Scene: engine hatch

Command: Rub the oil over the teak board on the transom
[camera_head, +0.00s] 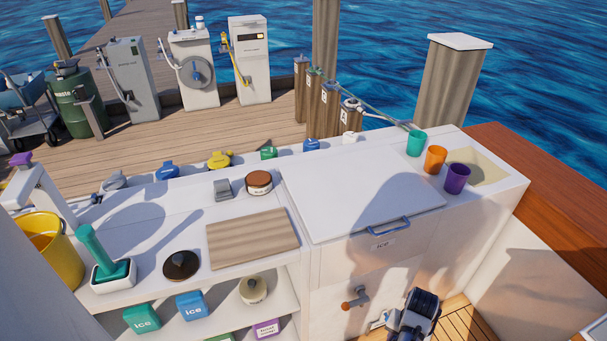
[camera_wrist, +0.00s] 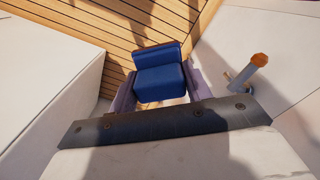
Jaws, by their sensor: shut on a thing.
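The teak board (camera_head: 252,238), pale brown with wood grain, lies flat on the white counter in the head view; no gripper is near it. A round tin with a brown lid (camera_head: 258,182) stands behind it; I cannot read its label. My gripper (camera_wrist: 158,92) is shut on a blue block (camera_wrist: 160,78), held between its two fingers in the wrist view. In the head view my gripper (camera_head: 392,321) is low at the bottom right, in front of the white cabinet and below the counter top. The block's far side is hidden.
A grey block (camera_head: 222,188) and dark round lid (camera_head: 181,265) sit around the board. A green-handled tool stands in a white tray (camera_head: 112,275). A tap with an orange end (camera_head: 355,298) sticks out near my gripper. Three cups (camera_head: 436,160) stand right of the ice hatch (camera_head: 350,190).

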